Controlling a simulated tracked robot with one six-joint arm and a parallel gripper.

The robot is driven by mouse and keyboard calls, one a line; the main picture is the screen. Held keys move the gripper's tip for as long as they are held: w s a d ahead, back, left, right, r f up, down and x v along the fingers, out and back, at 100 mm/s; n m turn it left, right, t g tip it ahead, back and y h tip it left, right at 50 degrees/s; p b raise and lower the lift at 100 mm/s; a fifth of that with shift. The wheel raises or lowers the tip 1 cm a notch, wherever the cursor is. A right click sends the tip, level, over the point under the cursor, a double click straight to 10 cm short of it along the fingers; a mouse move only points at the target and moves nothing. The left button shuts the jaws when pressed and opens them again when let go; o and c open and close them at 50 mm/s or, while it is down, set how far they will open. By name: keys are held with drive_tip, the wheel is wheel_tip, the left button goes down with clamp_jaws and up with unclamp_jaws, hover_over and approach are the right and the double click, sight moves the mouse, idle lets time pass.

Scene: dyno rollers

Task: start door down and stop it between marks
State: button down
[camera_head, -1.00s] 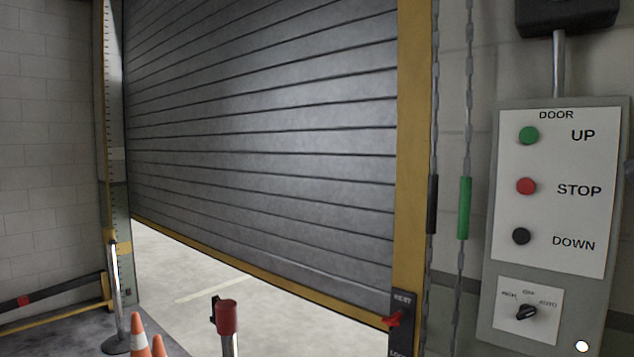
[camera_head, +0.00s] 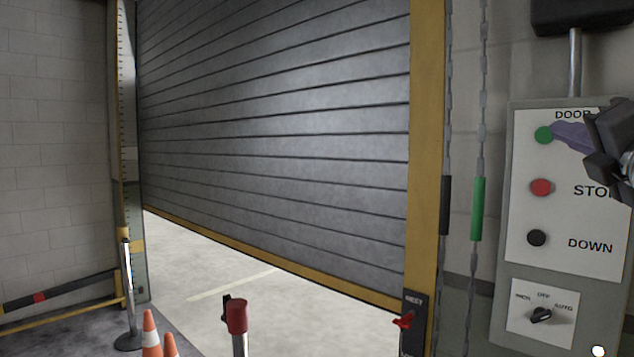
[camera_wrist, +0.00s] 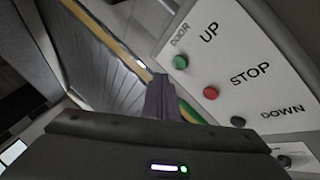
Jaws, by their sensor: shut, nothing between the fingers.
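The grey slatted roller door (camera_head: 275,140) hangs partly down, with a gap between its yellow bottom edge and the floor. The door control panel (camera_head: 520,262) is at the right, with a green UP button (camera_head: 543,135), a red STOP button (camera_head: 541,187) and a black DOWN button (camera_head: 537,238). A vertical strip with tick marks (camera_head: 126,150) runs along the door's left side. My gripper (camera_head: 557,133) is shut and empty, its tip close to the UP button. In the wrist view, my gripper (camera_wrist: 158,84) shows left of the STOP button (camera_wrist: 211,92); contact cannot be told.
A rotary selector (camera_head: 541,315) sits below the buttons. Chains (camera_head: 479,110) with a green sleeve hang between the door frame and the panel. A red-topped post (camera_head: 237,318), orange cones (camera_head: 151,335) and a barrier arm (camera_head: 60,292) stand in front of the opening.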

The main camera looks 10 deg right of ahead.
sight(546, 189)
drive_tip(key=a+f+n+g+y, duration=0.3)
drive_tip(key=a+f+n, duration=0.1)
drive_tip(key=f, duration=0.5)
drive_tip(key=shift+w+f+n+g+y, duration=0.35)
drive_tip(key=shift+w+n+g+y, duration=0.05)
drive_tip(key=shift+n, duration=0.5)
drive_tip(key=shift+w+d, duration=0.9)
drive_tip(key=shift+d, duration=0.3)
drive_tip(key=shift+w+d, duration=0.95)
drive_tip(key=shift+d, duration=0.2)
drive_tip(key=shift+w+d, duration=0.9)
drive_tip(key=shift+d, duration=0.3)
drive_tip(key=shift+w+d, duration=0.45)
drive_tip(key=shift+d, duration=0.2)
drive_tip(key=shift+s, duration=0.1)
drive_tip(key=shift+s+a, duration=0.4)
drive_tip(key=shift+a, duration=0.25)
